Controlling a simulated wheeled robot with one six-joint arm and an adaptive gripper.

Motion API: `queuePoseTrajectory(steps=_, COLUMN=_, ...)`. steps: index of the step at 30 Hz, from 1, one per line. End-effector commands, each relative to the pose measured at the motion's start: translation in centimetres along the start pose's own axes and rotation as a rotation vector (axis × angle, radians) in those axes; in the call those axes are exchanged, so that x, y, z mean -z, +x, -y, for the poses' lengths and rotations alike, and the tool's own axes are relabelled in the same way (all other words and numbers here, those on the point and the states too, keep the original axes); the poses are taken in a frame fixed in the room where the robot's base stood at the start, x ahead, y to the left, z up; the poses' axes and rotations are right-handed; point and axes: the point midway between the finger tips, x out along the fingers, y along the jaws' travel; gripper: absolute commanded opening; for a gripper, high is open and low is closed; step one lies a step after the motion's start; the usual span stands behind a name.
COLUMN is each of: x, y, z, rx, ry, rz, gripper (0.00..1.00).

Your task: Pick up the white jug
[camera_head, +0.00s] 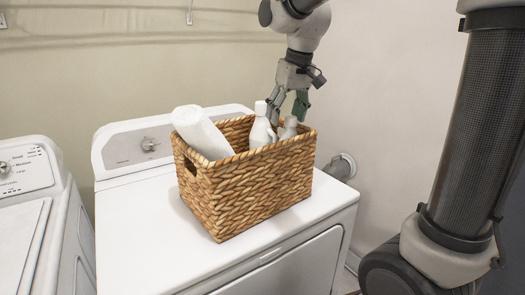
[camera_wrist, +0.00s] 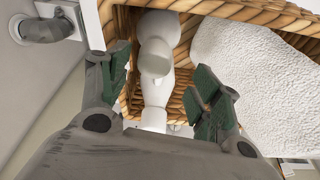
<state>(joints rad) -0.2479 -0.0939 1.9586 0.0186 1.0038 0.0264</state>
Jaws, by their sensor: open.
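A wicker basket (camera_head: 250,191) stands on a white machine and holds several white things. A white jug-like bottle with a cap (camera_head: 262,131) stands upright in it. A second, shorter white container (camera_head: 289,128) is beside it on the right, partly hidden by the basket rim; I cannot tell for sure which is the jug. My gripper (camera_head: 287,106) is open, pointing down above the basket's back right corner, just over the shorter container. In the wrist view, white containers (camera_wrist: 154,60) lie between the spread fingers of my gripper (camera_wrist: 162,78), not visibly gripped.
A rolled white towel (camera_head: 202,133) leans in the left of the basket; it also fills the right of the wrist view (camera_wrist: 240,60). The white machine top (camera_head: 150,230) is clear around the basket. A wall and pipe (camera_head: 342,166) are close on the right. Another machine (camera_head: 25,210) stands left.

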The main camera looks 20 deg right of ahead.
Motion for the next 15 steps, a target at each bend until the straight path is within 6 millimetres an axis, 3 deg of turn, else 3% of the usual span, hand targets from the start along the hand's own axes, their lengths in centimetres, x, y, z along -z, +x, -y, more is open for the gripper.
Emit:
queuePoseTrajectory(steps=1, x=3.2, y=-0.1, z=0.8, rx=0.007, ry=-0.006, rz=-0.018, gripper=0.64)
queuePoseTrajectory(steps=3, x=6.3, y=-1.1, z=1.3, rx=0.013, ry=-0.003, rz=-0.054, gripper=0.64)
queuePoseTrajectory(steps=6, x=8.7, y=-3.3, z=1.4, rx=0.018, ry=0.008, rz=-0.109, gripper=0.64)
queuePoseTrajectory(steps=9, x=9.4, y=-3.7, z=1.5, rx=0.021, ry=0.017, rz=-0.125, gripper=0.64)
queuePoseTrajectory(steps=15, x=9.4, y=-1.1, z=1.6, rx=0.021, ry=0.024, rz=-0.118, gripper=0.64)
